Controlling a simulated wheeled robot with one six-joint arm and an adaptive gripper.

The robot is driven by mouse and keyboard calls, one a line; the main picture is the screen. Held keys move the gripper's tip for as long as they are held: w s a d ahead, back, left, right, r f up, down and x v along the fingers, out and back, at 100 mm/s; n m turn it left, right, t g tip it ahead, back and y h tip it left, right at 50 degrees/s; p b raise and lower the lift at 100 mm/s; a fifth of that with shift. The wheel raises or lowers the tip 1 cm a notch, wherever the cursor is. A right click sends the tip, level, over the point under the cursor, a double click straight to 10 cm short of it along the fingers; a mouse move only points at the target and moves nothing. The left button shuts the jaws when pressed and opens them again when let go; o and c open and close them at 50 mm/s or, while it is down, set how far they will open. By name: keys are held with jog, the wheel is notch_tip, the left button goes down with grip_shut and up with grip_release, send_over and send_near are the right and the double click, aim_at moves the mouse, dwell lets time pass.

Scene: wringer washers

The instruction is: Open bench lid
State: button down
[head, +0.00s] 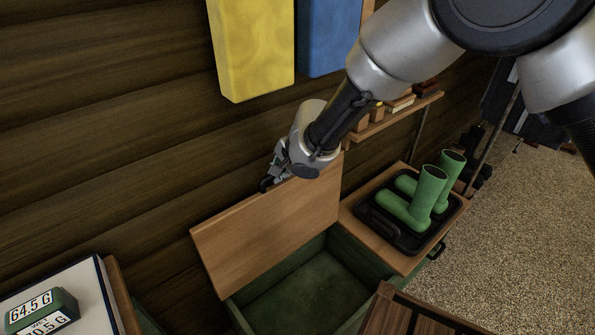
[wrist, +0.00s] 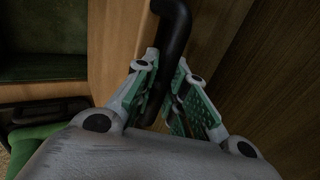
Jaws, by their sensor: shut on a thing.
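The bench lid (head: 265,230) is a wooden panel standing raised and tilted back toward the plank wall. Under it the green bench box (head: 300,290) is open, and its inside looks empty. My gripper (head: 270,182) is at the lid's upper edge in the head view. In the wrist view my gripper's fingers (wrist: 165,95) are shut around a black bar handle (wrist: 174,35) beside the lid's wood (wrist: 118,40). The handle is mostly hidden behind my gripper in the head view.
A slatted wooden piece (head: 400,315) is in front. A shelf (head: 395,118) and yellow (head: 252,45) and blue (head: 328,35) panels are on the wall. A labelled green box (head: 42,310) sits at lower left.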

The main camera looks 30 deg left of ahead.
jog(key=shift+w+a+r, duration=0.15)
jog(key=shift+a+r, duration=0.05)
jog(key=shift+a, duration=0.05)
jog(key=c, duration=1.5)
grip_release()
jog(key=shift+a+f, duration=0.1)
jog(key=shift+o, duration=0.2)
jog(key=v, duration=0.7)
